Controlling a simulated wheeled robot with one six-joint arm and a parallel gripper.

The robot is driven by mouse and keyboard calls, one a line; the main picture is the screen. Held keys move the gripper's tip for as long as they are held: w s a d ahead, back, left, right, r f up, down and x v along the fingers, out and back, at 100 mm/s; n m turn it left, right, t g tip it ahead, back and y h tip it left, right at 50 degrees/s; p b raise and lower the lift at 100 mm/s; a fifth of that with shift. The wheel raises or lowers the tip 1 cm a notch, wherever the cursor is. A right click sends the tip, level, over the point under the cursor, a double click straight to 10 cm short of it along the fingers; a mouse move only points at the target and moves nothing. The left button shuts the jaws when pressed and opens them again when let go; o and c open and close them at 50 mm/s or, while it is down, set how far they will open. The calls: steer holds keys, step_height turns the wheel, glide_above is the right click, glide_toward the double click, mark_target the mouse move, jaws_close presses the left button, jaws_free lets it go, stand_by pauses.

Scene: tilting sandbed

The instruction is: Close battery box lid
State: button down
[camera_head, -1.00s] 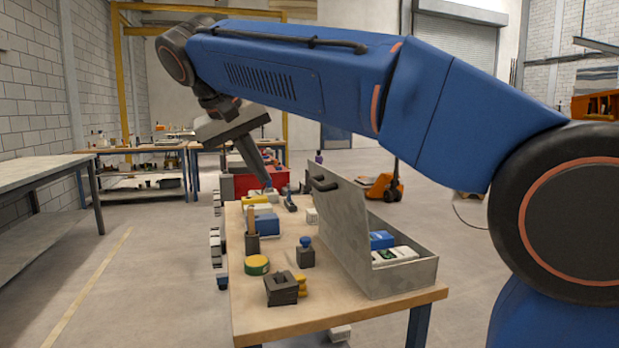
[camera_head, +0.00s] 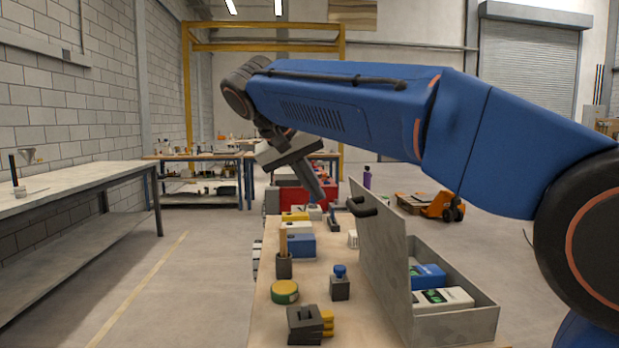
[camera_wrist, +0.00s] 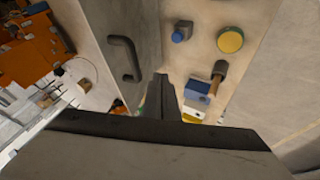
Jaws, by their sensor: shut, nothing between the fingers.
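The battery box (camera_head: 456,322) is a grey metal case at the front right of the wooden workbench. Its lid (camera_head: 380,255) stands up, open, on the box's left side, with a dark handle (camera_head: 362,207) near its top. A blue pack (camera_head: 428,276) and a white pack (camera_head: 443,300) lie inside the box.
An orange pallet truck (camera_head: 443,206) stands on the floor behind.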

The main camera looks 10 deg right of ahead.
steer(key=w+d+f, duration=0.1)
steer(key=d+f, duration=0.2)
steer(key=d, duration=0.2)
steer(key=shift+w+d, duration=0.15)
steer(key=shift+d, duration=0.25)
